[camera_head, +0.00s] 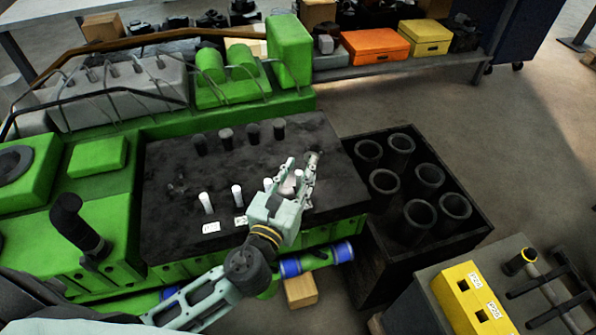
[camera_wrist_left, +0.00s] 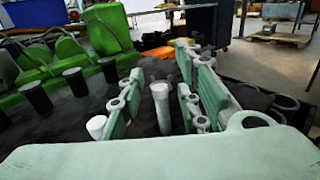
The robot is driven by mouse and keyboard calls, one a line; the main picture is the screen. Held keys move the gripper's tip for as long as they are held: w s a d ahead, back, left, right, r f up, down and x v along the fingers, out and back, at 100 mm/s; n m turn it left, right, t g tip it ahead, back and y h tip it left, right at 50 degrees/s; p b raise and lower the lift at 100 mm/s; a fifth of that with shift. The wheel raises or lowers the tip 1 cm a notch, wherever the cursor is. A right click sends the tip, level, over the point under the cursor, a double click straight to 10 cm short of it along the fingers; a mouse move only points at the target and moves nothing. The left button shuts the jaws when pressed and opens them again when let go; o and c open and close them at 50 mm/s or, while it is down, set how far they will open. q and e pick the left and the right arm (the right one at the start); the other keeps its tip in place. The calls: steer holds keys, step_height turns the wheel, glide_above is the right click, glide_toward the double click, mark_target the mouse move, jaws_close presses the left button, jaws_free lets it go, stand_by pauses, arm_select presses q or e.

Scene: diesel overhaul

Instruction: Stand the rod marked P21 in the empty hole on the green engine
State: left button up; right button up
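The green engine (camera_head: 95,155) has a dark block top (camera_head: 175,240). Several white rods stand along its front, including one at the left (camera_head: 206,203) and one beside it (camera_head: 237,196). My left gripper (camera_head: 301,172) is over the right end of this row. In the left wrist view my left gripper (camera_wrist_left: 163,85) is open, its fingers on either side of an upright white rod (camera_wrist_left: 160,108), with a gap on both sides. Another white rod (camera_wrist_left: 97,126) stands to its left. White labels (camera_head: 211,227) are too small to read. I cannot tell which rod is P21 or see an empty hole clearly.
Several dark rods (camera_head: 226,141) stand at the back of the block. A black crate (camera_head: 440,245) with several dark cylinders is at the right. A yellow block (camera_head: 450,291) with labels sits on the grey table front right. Orange (camera_head: 375,46) and yellow boxes (camera_head: 425,37) are behind.

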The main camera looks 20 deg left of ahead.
arm_select(q)
steer(key=shift+f, duration=0.15)
arm_select(e)
steer(key=shift+d, duration=0.15)
arm_select(q)
steer(key=shift+s+f, duration=0.1)
steer(key=shift+s, duration=0.1)
steer(key=s, duration=0.7)
steer(key=shift+a, duration=0.25)
steer(key=shift+s+r, duration=0.2)
steer(key=shift+s, duration=0.15)
arm_select(e)
steer(key=shift+s+d, duration=0.15)
steer(key=shift+d, duration=0.75)
steer(key=shift+a, duration=0.35)
